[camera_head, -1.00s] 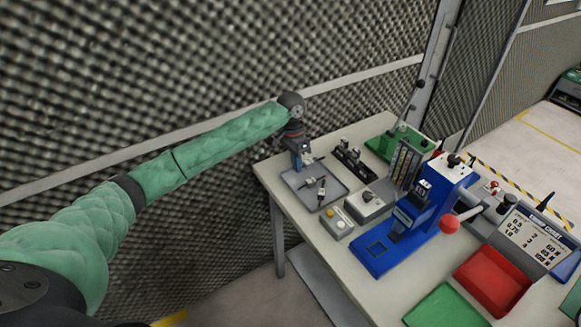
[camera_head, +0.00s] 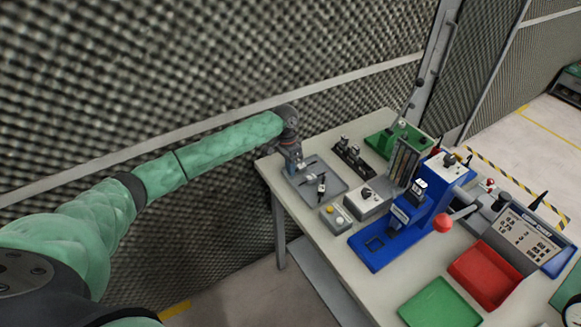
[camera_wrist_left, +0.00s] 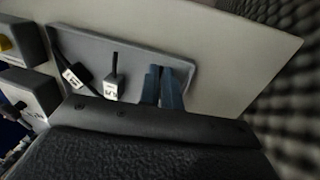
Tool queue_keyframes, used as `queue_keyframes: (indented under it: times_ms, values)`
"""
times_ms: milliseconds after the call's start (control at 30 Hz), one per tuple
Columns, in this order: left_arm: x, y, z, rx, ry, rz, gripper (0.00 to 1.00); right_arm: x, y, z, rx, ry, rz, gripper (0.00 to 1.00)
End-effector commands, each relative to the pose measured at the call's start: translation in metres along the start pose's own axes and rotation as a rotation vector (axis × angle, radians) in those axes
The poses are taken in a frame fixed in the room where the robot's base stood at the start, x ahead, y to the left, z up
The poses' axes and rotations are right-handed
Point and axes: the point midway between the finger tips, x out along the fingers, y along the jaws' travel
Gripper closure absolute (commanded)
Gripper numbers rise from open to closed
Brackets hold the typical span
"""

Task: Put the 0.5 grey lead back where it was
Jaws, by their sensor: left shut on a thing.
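My left gripper (camera_head: 295,168) points down over the left back part of a grey tray (camera_head: 334,199) at the table's left end. Its blue-grey fingers (camera_wrist_left: 166,86) are close together in the left wrist view, shut on a thin thing that they almost wholly hide. I take it for a lead, but no marking on it can be read. Two dark leads with pale tags lie in the tray: one lead (camera_wrist_left: 72,76) is slanted, the other (camera_wrist_left: 113,88) lies nearer the fingers. Their tag text is too small to read. My right gripper is not in view.
Beside the tray are a grey box with a yellow button (camera_head: 336,216), a grey box with a knob (camera_head: 368,200) and a black rack (camera_head: 353,162). A blue press (camera_head: 425,215), red tray (camera_head: 486,276) and green mat (camera_head: 440,304) stand right. A foam wall is behind.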

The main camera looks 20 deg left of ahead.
Motion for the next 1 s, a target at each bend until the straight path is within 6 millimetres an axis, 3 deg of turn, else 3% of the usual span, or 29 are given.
queue_keyframes:
  times_ms: [133, 200, 267, 700, 800, 1000]
  values:
    - [0.002, 0.000, 0.000, 0.000, 0.000, 0.000, 1.00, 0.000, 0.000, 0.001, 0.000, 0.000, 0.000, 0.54]
    - [0.001, 0.000, 0.000, 0.000, 0.001, 0.000, 0.81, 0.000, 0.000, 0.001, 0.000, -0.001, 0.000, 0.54]
    - [0.001, 0.000, 0.000, 0.000, 0.000, 0.000, 0.73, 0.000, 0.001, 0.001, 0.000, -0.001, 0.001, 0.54]
    - [-0.008, -0.001, -0.001, 0.001, 0.003, -0.001, 0.73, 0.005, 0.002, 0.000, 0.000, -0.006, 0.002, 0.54]
    - [-0.022, -0.001, 0.000, 0.001, 0.003, -0.002, 0.73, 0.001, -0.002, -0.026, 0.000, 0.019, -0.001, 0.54]
    - [-0.055, -0.001, -0.001, 0.000, 0.003, -0.001, 0.73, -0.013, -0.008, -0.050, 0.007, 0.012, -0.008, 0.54]
